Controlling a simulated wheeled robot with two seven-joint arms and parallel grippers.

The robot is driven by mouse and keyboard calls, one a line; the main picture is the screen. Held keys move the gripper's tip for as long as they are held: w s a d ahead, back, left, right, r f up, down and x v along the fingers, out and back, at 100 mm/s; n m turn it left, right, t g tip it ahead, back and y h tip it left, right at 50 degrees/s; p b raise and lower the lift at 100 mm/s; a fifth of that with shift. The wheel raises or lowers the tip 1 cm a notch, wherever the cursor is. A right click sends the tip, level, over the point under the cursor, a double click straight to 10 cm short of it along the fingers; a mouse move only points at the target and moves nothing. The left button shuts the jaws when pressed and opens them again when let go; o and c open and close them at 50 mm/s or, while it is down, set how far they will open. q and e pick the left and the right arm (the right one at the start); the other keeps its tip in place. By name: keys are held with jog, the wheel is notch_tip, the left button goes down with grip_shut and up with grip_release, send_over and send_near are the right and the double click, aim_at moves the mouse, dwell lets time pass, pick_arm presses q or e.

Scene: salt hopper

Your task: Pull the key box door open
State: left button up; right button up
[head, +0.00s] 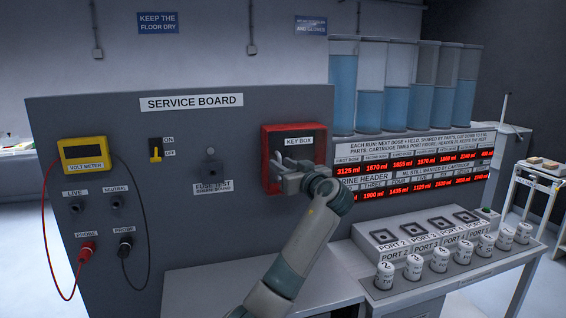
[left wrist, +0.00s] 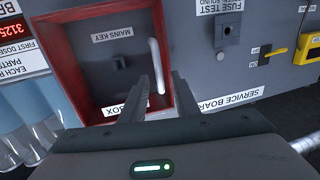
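The key box (head: 265,148) is a red-framed box on the grey service board, with a "KEY BOX" label. In the left wrist view, which is upside down, its red frame (left wrist: 82,98) surrounds a grey recess with a "MAINS KEY" label and a dark key switch (left wrist: 120,62). A pale upright handle bar (left wrist: 154,55) stands near the frame's right side there. The door looks see-through and shut, though its pane is hard to make out. My left gripper (head: 287,180) is at the box's lower front. Its fingers (left wrist: 168,82) are apart, beside the handle, with nothing clearly between them. My right gripper is not in view.
The volt meter (head: 83,154), yellow switch (head: 155,150) and fuse test knob (head: 211,152) are left of the box. Water cylinders (head: 371,85), red displays and a shelf of numbered white cartridges (head: 439,259) are to the right. Space in front of the board's left part is clear.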

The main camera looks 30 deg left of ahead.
pick_arm(q)
jog(key=shift+a, duration=0.15)
jog(key=shift+c, duration=0.3)
grip_shut()
jog(key=shift+f, duration=0.1)
